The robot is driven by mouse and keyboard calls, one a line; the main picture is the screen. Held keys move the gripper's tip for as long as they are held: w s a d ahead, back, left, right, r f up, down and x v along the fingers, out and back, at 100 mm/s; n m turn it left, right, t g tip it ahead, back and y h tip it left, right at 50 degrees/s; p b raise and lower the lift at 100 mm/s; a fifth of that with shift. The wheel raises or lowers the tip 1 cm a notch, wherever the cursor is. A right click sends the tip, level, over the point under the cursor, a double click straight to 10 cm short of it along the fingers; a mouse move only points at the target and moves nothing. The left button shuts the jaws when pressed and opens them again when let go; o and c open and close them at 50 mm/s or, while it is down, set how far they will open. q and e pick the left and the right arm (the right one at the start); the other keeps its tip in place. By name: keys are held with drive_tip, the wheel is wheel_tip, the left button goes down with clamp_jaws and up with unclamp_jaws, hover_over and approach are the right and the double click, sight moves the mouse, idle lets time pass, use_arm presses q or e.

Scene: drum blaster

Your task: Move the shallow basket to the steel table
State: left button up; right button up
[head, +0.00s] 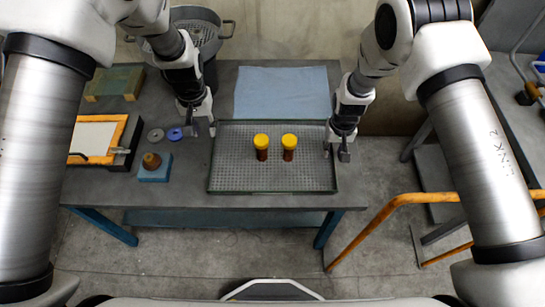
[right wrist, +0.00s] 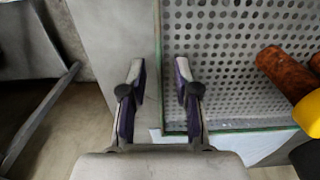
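The shallow basket (head: 228,173), a grey perforated tray with a dark green rim, lies flat on a grey table (head: 185,187). My right gripper (head: 337,150) is at the right rim. In the right wrist view that gripper (right wrist: 160,78) is open, with its fingers on either side of the basket's rim (right wrist: 163,50). I cannot tell whether they touch it. Which surface is the steel table is unclear.
A blue cloth (head: 282,92) lies behind the basket. Left are a blue block (head: 155,173) with a brown knob, an orange-framed screen (head: 97,138), and a green box (head: 115,83). A round bin (head: 205,32) stands behind. An orange rail (head: 395,202) and another dark surface are right.

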wheel_tip(320, 180, up, 11)
drive_tip(key=shift+s+f, duration=0.1)
idle(0.5)
